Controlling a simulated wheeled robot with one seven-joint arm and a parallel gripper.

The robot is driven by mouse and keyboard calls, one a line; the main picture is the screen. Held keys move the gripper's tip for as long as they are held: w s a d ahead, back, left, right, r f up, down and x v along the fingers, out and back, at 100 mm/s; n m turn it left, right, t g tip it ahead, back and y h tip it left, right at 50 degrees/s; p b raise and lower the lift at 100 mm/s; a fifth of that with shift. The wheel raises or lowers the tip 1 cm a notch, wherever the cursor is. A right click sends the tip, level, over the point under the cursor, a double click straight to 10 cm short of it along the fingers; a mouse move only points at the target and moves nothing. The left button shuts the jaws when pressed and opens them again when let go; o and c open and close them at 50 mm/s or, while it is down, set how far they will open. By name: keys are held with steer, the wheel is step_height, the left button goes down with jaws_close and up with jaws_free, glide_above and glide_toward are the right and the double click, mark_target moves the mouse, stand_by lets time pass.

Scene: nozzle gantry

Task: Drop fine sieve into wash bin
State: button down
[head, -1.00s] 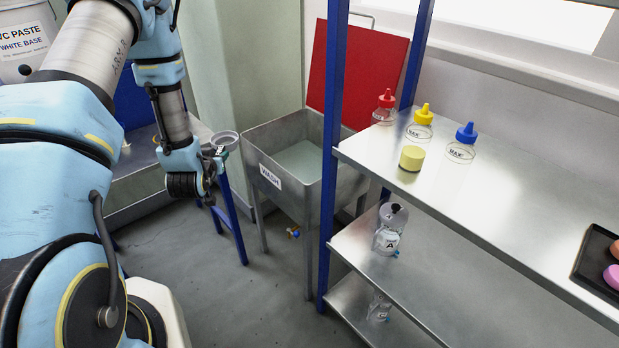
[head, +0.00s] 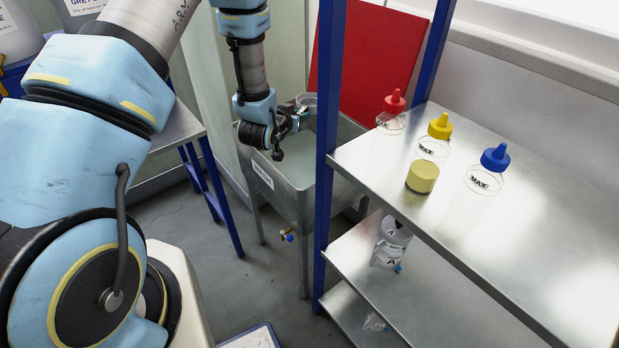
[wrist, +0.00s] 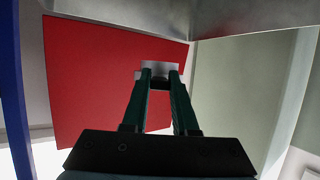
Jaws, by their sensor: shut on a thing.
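In the head view, the fine sieve (head: 306,100), a small round grey-rimmed cup, is held up over the back part of the wash bin. My gripper (head: 301,113) is shut on it. The wash bin (head: 284,194) is an open grey metal tub on legs, with a WASH label on its front. My wrist hides part of its left rim and inside. In the wrist view, my gripper's fingers (wrist: 160,76) close on a small pale grey piece, seemingly the sieve's handle. I cannot tell whether the grey metal along the top edge is sieve or bin.
The bin's red lid (head: 366,62) stands raised behind it. A blue shelf post (head: 327,150) rises close to the bin's right side. A metal table (head: 180,125) stands to the left.

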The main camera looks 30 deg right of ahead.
step_height(320, 180, down, 5)
steer(key=shift+r+b, duration=0.1)
steer(key=shift+b, duration=1.05)
steer(key=c, duration=0.6)
jaws_free()
steer(key=b+v, duration=0.3)
steer(key=v, duration=0.7)
steer(key=shift+s+a, duration=0.25)
steer(key=shift+a, duration=0.05)
steer(key=shift+r, duration=0.1)
